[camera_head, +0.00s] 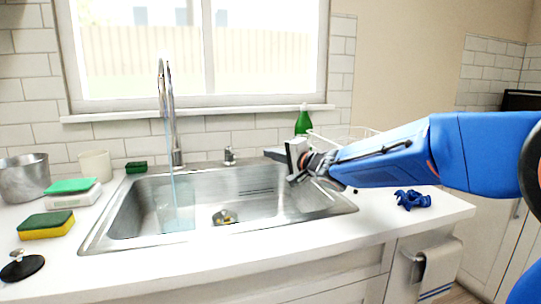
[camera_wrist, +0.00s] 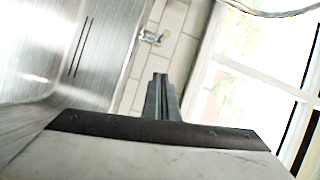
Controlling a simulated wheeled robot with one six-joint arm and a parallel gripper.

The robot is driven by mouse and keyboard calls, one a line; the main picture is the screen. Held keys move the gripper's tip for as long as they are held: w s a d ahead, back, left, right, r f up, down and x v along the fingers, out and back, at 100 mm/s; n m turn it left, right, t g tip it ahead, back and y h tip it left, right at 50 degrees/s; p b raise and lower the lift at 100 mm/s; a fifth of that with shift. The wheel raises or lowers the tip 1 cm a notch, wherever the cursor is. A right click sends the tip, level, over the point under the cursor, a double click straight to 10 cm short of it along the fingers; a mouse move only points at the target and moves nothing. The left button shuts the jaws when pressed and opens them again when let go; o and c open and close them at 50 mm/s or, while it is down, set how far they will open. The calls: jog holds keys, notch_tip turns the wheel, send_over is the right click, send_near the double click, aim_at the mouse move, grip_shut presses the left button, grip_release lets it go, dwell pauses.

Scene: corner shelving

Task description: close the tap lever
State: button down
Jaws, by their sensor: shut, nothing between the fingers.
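The chrome tap (camera_head: 170,110) stands upright behind the sink, and a bluish stream of water (camera_head: 178,205) falls from its spout into the basin. A small chrome lever (camera_head: 229,156) stands on the back edge of the sink, to the right of the tap. What looks like the same lever (camera_wrist: 150,37) shows in the wrist view, beyond my fingertips and apart from them. My gripper (camera_head: 270,154) is shut and empty above the right back part of the sink, to the right of the lever. Its closed fingers (camera_wrist: 161,82) point toward the lever in the wrist view.
The steel sink (camera_head: 100,232) is set in the white counter (camera_head: 250,262). A green bottle (camera_head: 303,122) and a wire rack (camera_head: 345,133) stand behind my gripper. Sponges (camera_head: 46,224), a pot (camera_head: 24,178) and a cup (camera_head: 96,166) are at the left. A blue object (camera_head: 412,199) lies at the right.

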aim_at(233, 152)
jog(key=w+a+f, duration=0.1)
jog(key=w+a, duration=0.3)
jog(key=a, duration=0.4)
jog(key=shift+a, duration=0.25)
jog(key=shift+f, duration=0.1)
jog(key=shift+a, duration=0.1)
jog(key=shift+s+a, duration=0.55)
jog(key=shift+a, duration=0.2)
